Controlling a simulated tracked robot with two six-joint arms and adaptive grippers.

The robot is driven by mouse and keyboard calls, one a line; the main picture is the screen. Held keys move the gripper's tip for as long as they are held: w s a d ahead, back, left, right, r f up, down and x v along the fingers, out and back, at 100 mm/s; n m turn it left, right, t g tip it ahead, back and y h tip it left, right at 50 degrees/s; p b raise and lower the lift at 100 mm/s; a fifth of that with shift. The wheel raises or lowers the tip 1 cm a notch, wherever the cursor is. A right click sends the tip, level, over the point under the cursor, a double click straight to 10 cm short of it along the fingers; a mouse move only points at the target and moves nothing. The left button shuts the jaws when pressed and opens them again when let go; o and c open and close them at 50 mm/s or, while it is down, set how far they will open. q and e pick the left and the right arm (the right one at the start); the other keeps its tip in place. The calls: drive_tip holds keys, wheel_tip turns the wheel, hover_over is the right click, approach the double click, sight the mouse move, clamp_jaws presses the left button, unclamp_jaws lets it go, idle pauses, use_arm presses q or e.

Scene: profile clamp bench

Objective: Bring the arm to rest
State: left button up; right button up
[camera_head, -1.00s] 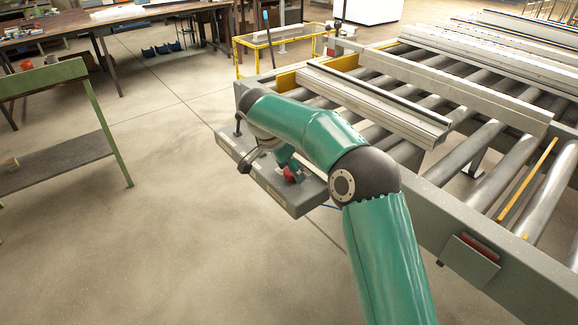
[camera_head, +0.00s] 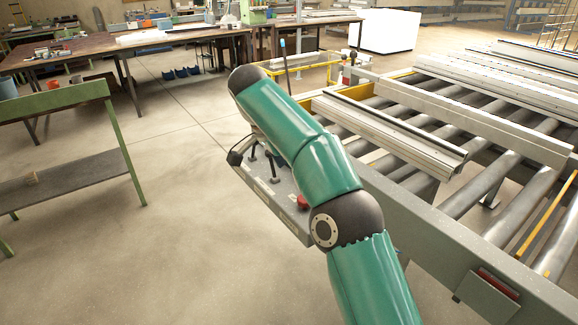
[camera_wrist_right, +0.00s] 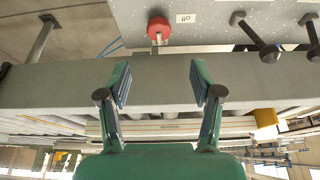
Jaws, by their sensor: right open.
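My right arm comes in from the bottom of the head view, with its dark rounded wrist end raised at upper left of the arm. The gripper itself is hidden there or too unclear to pick out. In the right wrist view my right gripper (camera_wrist_right: 160,80) is open, with nothing between its two fingers. Behind the fingers is a grey beam, and beyond it the grey clamp panel (camera_wrist_right: 215,22) with a red knob (camera_wrist_right: 158,27). The panel also shows in the head view (camera_head: 283,212), partly behind my arm, with its red knob (camera_head: 303,202). My left gripper is out of view.
A roller conveyor (camera_head: 440,225) with long metal profiles (camera_head: 385,135) stands on the right, close to my arm. A green-framed shelf table (camera_head: 60,100) stands on the left. Workbenches (camera_head: 90,48) line the back. The floor at left and middle is clear.

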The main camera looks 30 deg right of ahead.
idle(0.5)
drive_tip(key=w+a+f+n+y+p, duration=0.15)
drive_tip(key=a+f+n, duration=0.25)
drive_tip(key=f, duration=0.6)
drive_tip(key=w+a+f+n+y, duration=0.1)
drive_tip(key=a+f+n+y, duration=0.2)
drive_tip(key=f, duration=0.7)
drive_tip(key=s+a+f+n+y, duration=0.1)
drive_tip(key=s+a+f+n, duration=0.25)
drive_tip(key=f, duration=0.35)
drive_tip(key=s+a+f+n+y, duration=0.1)
drive_tip(key=s+a+f+n, duration=0.1)
drive_tip(key=s+a+f, duration=0.4)
drive_tip(key=s+a+f+n+y+p, duration=0.1)
drive_tip(key=s+f, duration=0.2)
drive_tip(key=s, duration=0.7)
drive_tip(key=s+a+f+n+y+p, duration=0.1)
drive_tip(key=s+f, duration=0.3)
drive_tip(key=s, duration=0.7)
drive_tip(key=shift+a+f, duration=0.15)
drive_tip(key=shift+a, duration=0.25)
drive_tip(key=shift+n, duration=0.25)
